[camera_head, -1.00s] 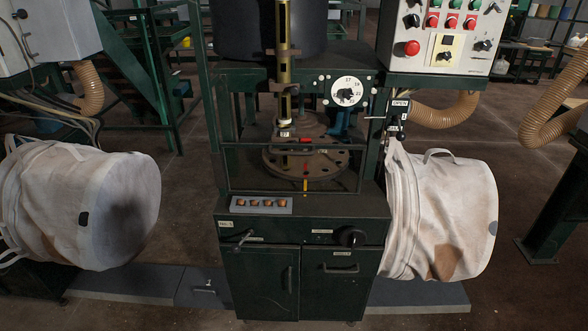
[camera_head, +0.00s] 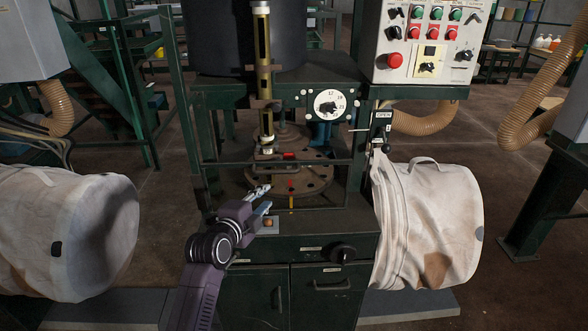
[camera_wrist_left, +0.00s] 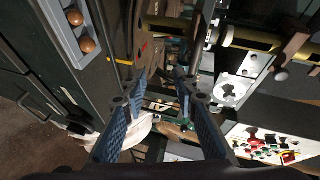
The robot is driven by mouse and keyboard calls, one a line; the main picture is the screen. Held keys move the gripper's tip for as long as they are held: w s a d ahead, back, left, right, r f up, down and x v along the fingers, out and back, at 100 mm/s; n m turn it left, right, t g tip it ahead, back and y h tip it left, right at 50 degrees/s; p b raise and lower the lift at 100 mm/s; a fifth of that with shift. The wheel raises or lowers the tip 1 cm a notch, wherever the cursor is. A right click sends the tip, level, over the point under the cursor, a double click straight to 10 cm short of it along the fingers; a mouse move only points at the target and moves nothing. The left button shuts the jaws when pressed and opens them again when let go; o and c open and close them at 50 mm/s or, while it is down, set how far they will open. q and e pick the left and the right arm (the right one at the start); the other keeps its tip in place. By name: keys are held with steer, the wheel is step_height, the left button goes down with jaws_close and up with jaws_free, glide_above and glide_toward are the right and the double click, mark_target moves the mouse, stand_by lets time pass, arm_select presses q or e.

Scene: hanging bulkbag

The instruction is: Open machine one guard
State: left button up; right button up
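The dark green machine (camera_head: 300,250) stands ahead of me. Its guard (camera_head: 335,160) is a thin dark frame across the front of the work opening, with a red piece (camera_head: 288,156) near the middle of its top bar. The guard looks down, in front of the round drilled table (camera_head: 310,178). My left gripper (camera_head: 265,197) is in front of the machine, over the button ledge and below the guard's top bar, apparently not touching it. In the left wrist view its two blue fingers (camera_wrist_left: 160,82) are apart with nothing between them. My right gripper is not in view.
A button strip (camera_head: 268,222) on the ledge is partly hidden by my gripper; two copper buttons show in the wrist view (camera_wrist_left: 82,32). White bags hang left (camera_head: 90,230) and right (camera_head: 440,220). A control box (camera_head: 425,45) stands upper right. A black lever unit (camera_head: 381,130) sits right.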

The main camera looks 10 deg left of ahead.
mark_target(275, 173)
arm_select(q)
step_height(275, 173, up, 5)
steer(key=m, duration=0.1)
steer(key=shift+t, duration=0.5)
steer(key=shift+d+p+x, duration=0.15)
steer(key=shift+p+x, duration=0.05)
steer(key=shift+x, duration=1.9)
steer(key=shift+d+p+x, duration=0.2)
steer(key=shift+x, duration=1.95)
steer(key=shift+c, duration=0.4)
jaws_close()
